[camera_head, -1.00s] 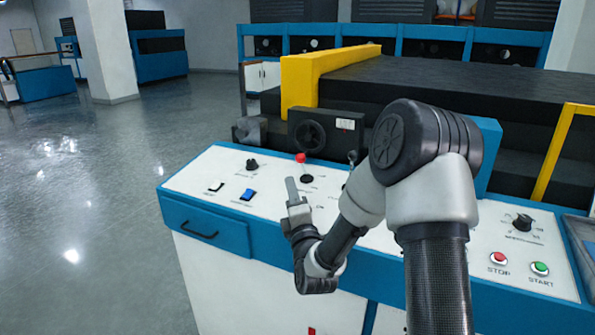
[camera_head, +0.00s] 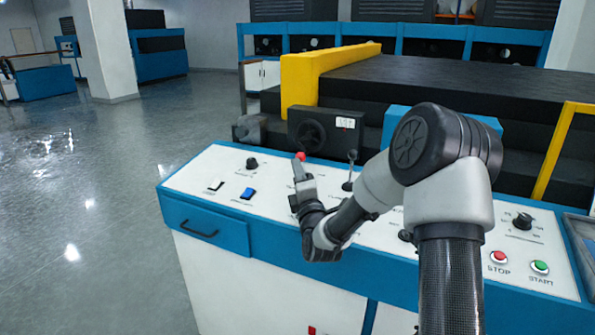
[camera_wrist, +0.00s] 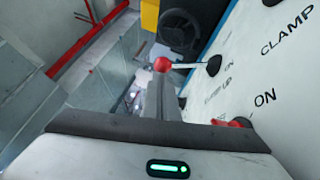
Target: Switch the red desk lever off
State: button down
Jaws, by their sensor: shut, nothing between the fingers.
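The red-knobbed lever (camera_head: 301,156) stands near the back edge of the white control desk (camera_head: 272,208). My gripper (camera_head: 296,168) is shut and empty, with its fingertips just in front of the red knob; its base is hidden behind my gripper in the head view. In the wrist view the knob (camera_wrist: 162,64) is right at the tips of my closed fingers (camera_wrist: 160,86). The lever's shaft runs from the knob to a black base (camera_wrist: 213,65) on the panel. Whether the fingers touch the knob I cannot tell. "ON" is printed on the panel nearby.
A black lever (camera_head: 352,168) stands right of my gripper. Red stop (camera_head: 499,257) and green start (camera_head: 540,267) buttons are at the right. A machine with a yellow frame (camera_head: 300,80) stands behind.

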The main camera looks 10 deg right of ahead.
aim_at(302, 153)
jog(key=r+m+g, duration=0.1)
jog(key=w+d+r+g, duration=0.1)
jog(key=w+r+m+g, duration=0.1)
jog(key=shift+w+d+r+m, duration=0.15)
jog(key=shift+d+r+m, duration=0.15)
jog(key=shift+d+r, duration=0.05)
jog(key=shift+w+d+r+m+g+p, duration=0.2)
jog(key=shift+w+g+p, duration=0.15)
jog(key=shift+p, duration=0.15)
jog(key=shift+w+d+r+m+g+p, duration=0.1)
jog(key=shift+w+d+m+g+p, duration=0.1)
jog(key=shift+g+p, duration=0.25)
jog(key=shift+w+d+m+g, duration=0.3)
jog(key=shift+w+d+g, duration=0.1)
jog(key=shift+w+d, duration=0.35)
jog(key=shift+w+r, duration=0.15)
jog(key=shift+r, duration=0.05)
jog(key=shift+a, duration=0.1)
